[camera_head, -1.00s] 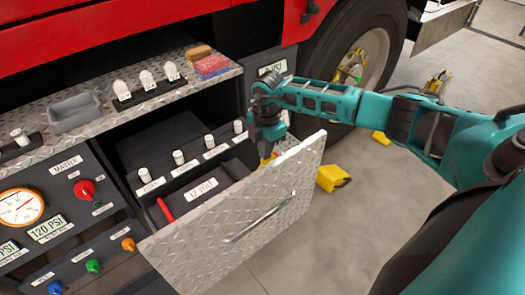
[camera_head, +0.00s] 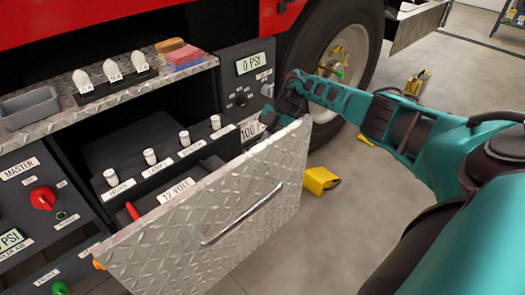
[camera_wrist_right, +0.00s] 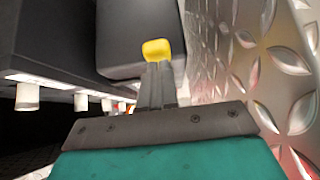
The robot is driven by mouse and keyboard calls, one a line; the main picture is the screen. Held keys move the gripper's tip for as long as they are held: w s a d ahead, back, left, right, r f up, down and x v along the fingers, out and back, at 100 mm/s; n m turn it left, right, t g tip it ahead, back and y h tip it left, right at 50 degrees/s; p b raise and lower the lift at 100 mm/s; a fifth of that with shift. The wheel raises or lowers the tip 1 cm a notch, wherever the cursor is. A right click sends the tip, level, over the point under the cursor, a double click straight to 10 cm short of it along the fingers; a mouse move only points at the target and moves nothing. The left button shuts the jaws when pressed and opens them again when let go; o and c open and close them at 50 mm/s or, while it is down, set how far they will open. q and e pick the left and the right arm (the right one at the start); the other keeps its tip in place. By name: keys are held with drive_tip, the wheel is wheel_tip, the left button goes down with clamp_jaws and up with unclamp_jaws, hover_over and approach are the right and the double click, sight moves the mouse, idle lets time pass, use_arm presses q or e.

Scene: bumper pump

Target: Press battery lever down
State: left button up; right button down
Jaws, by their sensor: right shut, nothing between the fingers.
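An open drawer with a diamond-plate front (camera_head: 250,178) holds a dark box labelled 12 VOLT (camera_head: 178,190). A red lever-like handle (camera_head: 132,210) stands at the box's left end. My right gripper (camera_wrist_right: 158,66) is shut and empty, behind the far end of the drawer front. In the wrist view a yellow knob (camera_wrist_right: 156,48) is just past the fingertips, in front of a dark box (camera_wrist_right: 138,30). I cannot tell whether the fingers touch it. In the head view my right fingertips and the yellow knob are hidden by the drawer front. My left gripper is not in view.
The drawer front (camera_wrist_right: 270,70) runs close along the right side of my right gripper. White knobs (camera_head: 183,137) line the panel behind the drawer. A shelf edge (camera_head: 110,95) lies above. A yellow chock (camera_head: 320,180) is on the floor near the wheel (camera_head: 335,60).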

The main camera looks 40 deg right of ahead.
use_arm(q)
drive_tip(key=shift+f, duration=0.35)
use_arm(e)
drive_tip(key=shift+s+d+f, duration=0.1)
drive_tip(key=shift+d+f, duration=0.05)
drive_tip(key=shift+f, duration=0.3)
use_arm(q)
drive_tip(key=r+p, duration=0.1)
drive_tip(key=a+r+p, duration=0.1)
drive_tip(key=p, duration=0.1)
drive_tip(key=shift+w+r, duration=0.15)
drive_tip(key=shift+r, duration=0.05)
use_arm(e)
drive_tip(key=a+r+v, duration=0.1)
drive_tip(key=v, duration=1.2)
drive_tip(key=shift+a+r, duration=0.25)
drive_tip(key=shift+r, duration=0.1)
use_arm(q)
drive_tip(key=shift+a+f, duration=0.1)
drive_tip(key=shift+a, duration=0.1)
use_arm(e)
drive_tip(key=shift+r, duration=0.1)
